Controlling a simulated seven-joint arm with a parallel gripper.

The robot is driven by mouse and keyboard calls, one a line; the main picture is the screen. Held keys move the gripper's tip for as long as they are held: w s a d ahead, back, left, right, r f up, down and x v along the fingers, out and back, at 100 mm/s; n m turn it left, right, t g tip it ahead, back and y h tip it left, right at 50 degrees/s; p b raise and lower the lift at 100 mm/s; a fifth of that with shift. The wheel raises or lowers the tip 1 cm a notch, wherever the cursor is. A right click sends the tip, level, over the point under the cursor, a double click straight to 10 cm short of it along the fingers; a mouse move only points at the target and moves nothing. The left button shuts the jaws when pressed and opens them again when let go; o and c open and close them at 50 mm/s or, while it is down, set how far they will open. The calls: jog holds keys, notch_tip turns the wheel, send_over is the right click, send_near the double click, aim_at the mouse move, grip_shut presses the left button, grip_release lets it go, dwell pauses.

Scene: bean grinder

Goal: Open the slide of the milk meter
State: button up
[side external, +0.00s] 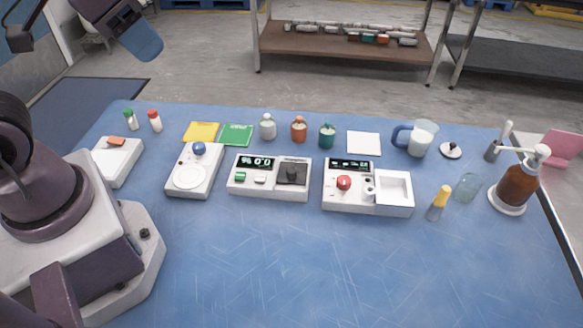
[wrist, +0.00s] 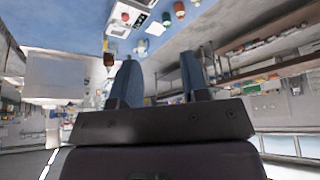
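No unit is legibly labelled as the milk meter, so I cannot tell which it is. One white unit (side external: 270,191) in the table's middle has a lit display, a green button, a white button and a dark block (side external: 292,172). Another white unit (side external: 345,201) to its right has a display, a red knob (side external: 344,183), a small white knob and a square recessed tray (side external: 395,187). I cannot tell which part is a slide. My gripper (side external: 146,47) is raised at the upper left, far from both units. In the wrist view my gripper (wrist: 159,58) has its blue fingers apart and empty.
A white unit with a round plate (side external: 188,177) and an orange-topped box (side external: 118,160) stand left. Bottles (side external: 299,130) and a milk jug (side external: 421,139) line the back. An amber pump bottle (side external: 517,183) stands right. The blue table's (side external: 300,265) front is clear.

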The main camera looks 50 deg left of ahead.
jog(key=shift+o, duration=0.2)
jog(key=w+d+f+g, duration=0.3)
jog(key=w+f+g, duration=0.1)
jog(key=w+f, duration=0.3)
jog(key=shift+w+d+f, duration=0.15)
jog(key=shift+w+f, duration=0.05)
jog(key=shift+w, duration=0.45)
jog(key=n+g, duration=0.1)
jog(key=n, duration=0.6)
send_over(292, 170)
notch_tip(292, 170, down, 10)
notch_tip(292, 170, down, 12)
jog(key=shift+f, duration=0.15)
grip_shut()
